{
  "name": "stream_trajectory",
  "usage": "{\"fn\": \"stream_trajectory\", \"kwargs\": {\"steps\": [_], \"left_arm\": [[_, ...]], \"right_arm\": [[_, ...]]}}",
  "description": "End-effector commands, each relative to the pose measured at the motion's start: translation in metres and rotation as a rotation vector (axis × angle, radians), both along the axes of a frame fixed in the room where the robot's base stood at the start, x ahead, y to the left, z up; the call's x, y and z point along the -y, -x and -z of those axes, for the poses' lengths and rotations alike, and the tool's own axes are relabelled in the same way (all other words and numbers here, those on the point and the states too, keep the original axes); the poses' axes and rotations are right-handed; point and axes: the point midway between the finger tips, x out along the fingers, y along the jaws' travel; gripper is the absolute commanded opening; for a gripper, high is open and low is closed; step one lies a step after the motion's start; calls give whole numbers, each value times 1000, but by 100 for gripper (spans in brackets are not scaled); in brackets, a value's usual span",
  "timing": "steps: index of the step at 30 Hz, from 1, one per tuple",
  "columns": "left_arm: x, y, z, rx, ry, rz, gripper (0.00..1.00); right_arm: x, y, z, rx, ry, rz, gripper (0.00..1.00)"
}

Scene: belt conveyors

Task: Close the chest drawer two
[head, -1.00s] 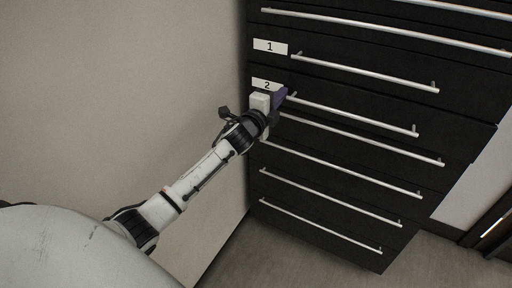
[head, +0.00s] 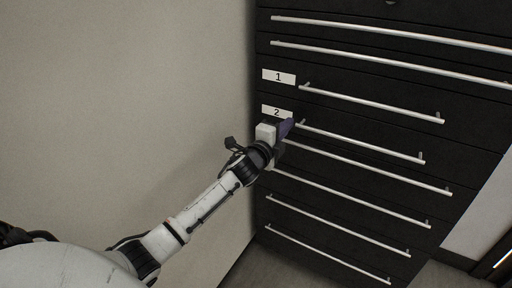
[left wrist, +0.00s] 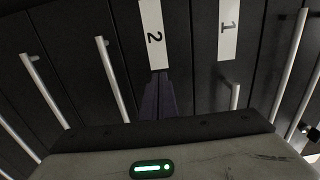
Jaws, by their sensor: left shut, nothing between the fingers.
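The dark chest (head: 350,125) fills the right of the head view. Drawer two (head: 350,120) carries a white label "2" (head: 277,112) at its left end and a long silver bar handle (head: 365,142). Its front looks about level with its neighbours, but I cannot tell whether a small gap is left. My left gripper (head: 288,127) is shut and empty, its purple fingers at the left end of drawer two, just below the label and beside the handle's left end. In the left wrist view, the fingertips (left wrist: 158,80) point at the label "2" (left wrist: 154,35); contact is unclear. My right gripper is out of view.
Drawer one, labelled "1" (head: 278,77), lies just above, with its own bar handle (head: 370,103). More drawers with bar handles lie above and below. A plain beige wall (head: 120,100) stands close on the left. A strip of grey floor (head: 270,265) shows below.

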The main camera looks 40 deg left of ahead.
Motion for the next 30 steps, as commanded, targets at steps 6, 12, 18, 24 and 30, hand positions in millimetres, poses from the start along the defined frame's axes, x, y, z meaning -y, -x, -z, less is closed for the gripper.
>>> {"fn": "stream_trajectory", "kwargs": {"steps": [6, 12, 18, 24, 30], "left_arm": [[13, 45, 3, -5, 0, 10, 0], [18, 83, 3, -5, 0, 9, 0], [21, 102, 3, -6, 1, 7, 0], [21, 105, 2, -5, 1, 7, 0], [35, 118, 36, -59, 105, 21, 0]], "right_arm": [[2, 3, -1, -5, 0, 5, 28], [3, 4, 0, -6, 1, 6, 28], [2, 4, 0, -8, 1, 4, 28], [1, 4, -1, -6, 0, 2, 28], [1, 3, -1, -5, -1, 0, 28]]}}
